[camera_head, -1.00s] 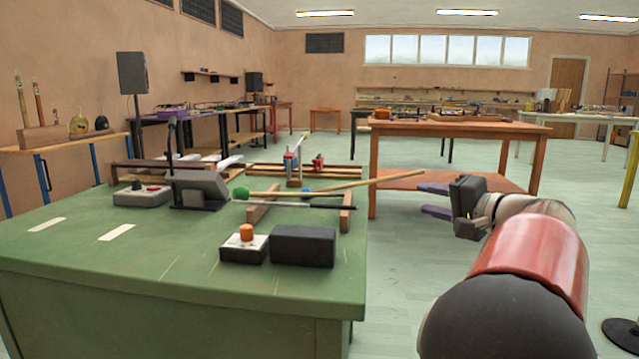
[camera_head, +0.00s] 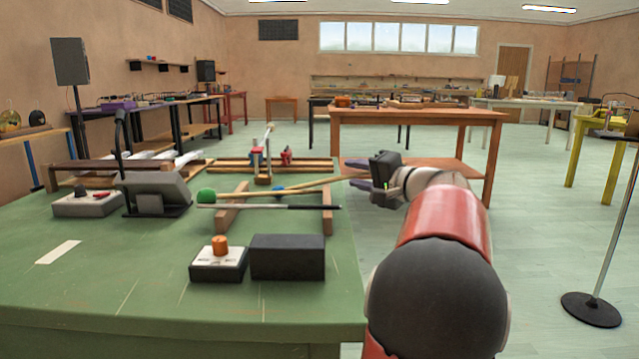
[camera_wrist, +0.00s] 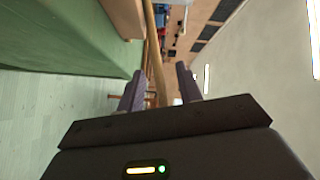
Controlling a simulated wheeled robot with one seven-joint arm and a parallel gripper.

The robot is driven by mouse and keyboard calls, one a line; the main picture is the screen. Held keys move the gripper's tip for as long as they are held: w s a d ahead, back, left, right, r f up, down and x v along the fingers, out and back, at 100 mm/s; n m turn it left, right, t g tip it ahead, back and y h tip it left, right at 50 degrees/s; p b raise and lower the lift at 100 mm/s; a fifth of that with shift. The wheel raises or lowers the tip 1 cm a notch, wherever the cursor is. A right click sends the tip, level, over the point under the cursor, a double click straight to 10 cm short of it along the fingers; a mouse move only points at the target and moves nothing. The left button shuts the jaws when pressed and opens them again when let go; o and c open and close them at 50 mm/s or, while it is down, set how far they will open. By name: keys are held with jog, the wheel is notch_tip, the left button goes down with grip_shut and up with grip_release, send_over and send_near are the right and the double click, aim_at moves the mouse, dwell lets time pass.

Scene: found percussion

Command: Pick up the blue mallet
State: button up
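My gripper (camera_head: 361,174) is open at the handle's far end. In the wrist view the wooden handle (camera_wrist: 155,55) runs between the two purple fingers of my gripper (camera_wrist: 160,85), with gaps on both sides. A thin grey rod with a dark end (camera_head: 270,207) lies in front of the mallet.
On the green table (camera_head: 130,285) stand a black box (camera_head: 287,257), a control box with an orange knob (camera_head: 218,260), a grey control box (camera_head: 88,204) and a dark tilted panel (camera_head: 157,193). A wooden table (camera_head: 420,117) stands behind my arm.

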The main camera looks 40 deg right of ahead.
jog(key=shift+c, duration=0.4)
grip_shut()
jog(key=shift+r, duration=0.1)
